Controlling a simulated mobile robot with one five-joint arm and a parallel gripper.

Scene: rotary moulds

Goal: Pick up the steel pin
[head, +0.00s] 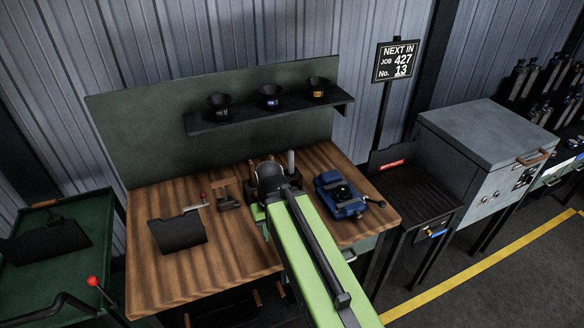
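A light grey upright cylinder (291,162), which looks like the steel pin, stands toward the back of the wooden bench. Its lower end is hidden behind my arm. My green arm reaches over the bench from the front. My gripper (268,174) is at the arm's far end, just left of the cylinder. The arm's end covers the fingers, so I cannot see whether they are open or whether they touch anything.
A blue vise (341,196) stands right of my arm on the bench (230,243). A small brown clamp-like block (227,193) and a dark plate (178,233) are on the left. A shelf (240,120) with three black cups hangs behind. The bench's front left is clear.

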